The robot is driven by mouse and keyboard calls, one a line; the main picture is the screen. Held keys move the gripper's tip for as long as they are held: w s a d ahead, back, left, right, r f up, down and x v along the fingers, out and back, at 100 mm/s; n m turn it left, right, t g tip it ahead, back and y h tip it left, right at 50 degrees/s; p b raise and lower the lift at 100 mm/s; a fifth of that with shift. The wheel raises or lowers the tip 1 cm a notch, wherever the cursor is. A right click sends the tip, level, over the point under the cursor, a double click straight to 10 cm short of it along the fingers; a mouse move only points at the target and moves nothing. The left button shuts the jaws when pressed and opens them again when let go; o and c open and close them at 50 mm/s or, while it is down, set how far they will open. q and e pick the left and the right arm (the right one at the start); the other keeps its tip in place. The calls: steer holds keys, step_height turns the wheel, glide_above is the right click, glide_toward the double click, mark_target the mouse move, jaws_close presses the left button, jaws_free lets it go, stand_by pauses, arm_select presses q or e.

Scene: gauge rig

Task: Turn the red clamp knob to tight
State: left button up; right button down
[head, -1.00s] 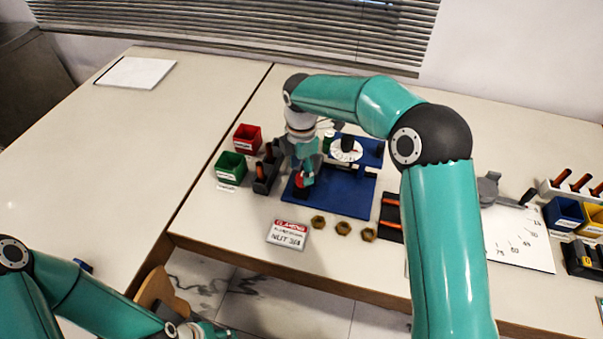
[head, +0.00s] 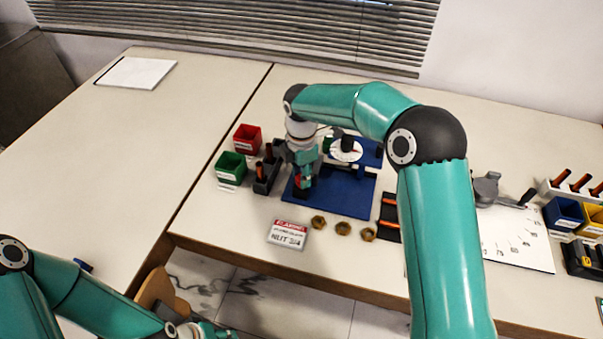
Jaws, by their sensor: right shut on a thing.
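The red clamp knob (head: 299,182) sits at the left side of the blue gauge rig (head: 345,193), mostly hidden behind my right gripper. My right gripper (head: 302,180) points down over the knob and is shut on it. The white dial (head: 345,151) with a red pointer stands at the back of the rig, partly covered by my arm. My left gripper (head: 215,331) is low at the bottom edge, away from the rig and partly cut off; its jaws cannot be made out.
A red bin (head: 247,138), a green bin (head: 231,168) and a dark tool holder (head: 266,176) stand close left of the rig. A sign (head: 288,234) and brass nuts (head: 343,228) lie in front. The left table (head: 120,150) is mostly clear.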

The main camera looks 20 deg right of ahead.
steer(key=shift+m, duration=0.5)
steer(key=m, duration=0.3)
steer(key=shift+m, duration=0.3)
steer(key=m+b, duration=0.1)
steer(key=m, duration=0.3)
steer(key=shift+m, duration=0.3)
steer(key=m, duration=0.4)
steer(key=m+b, duration=0.1)
steer(key=m, duration=0.3)
steer(key=shift+w+r+m, duration=0.1)
steer(key=shift+m, duration=0.2)
steer(key=c, duration=0.8)
jaws_free()
